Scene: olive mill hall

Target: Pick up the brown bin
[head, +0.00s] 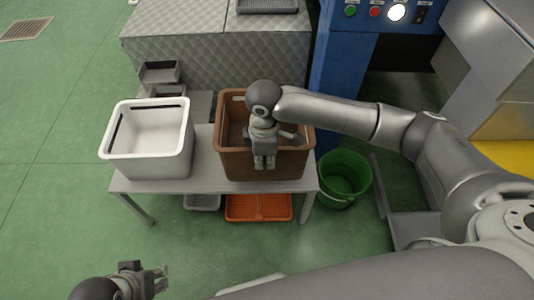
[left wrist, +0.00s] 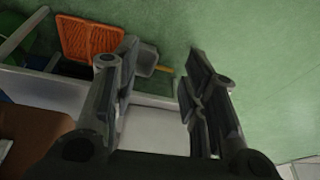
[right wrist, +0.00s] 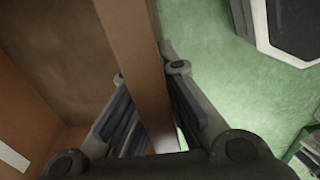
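The brown bin (head: 229,166) stands upright on the grey table (head: 205,158), right of the white bin. My right gripper (head: 264,160) points down at the bin's near wall. In the right wrist view the bin's wall (right wrist: 143,65) runs between the two fingers (right wrist: 150,75), with the bin's inside to the left and green floor to the right. These fingers are spread around the wall, with a gap visible on the right. My left gripper (head: 160,281) is low at the bottom left of the head view, away from the bin. Its fingers (left wrist: 158,50) are apart and empty.
A white bin (head: 175,158) stands on the table's left end. A green bucket (head: 343,182) is on the floor at the right. An orange tray (head: 258,208) lies under the table. A blue machine (head: 340,75) stands behind. The green floor at front left is clear.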

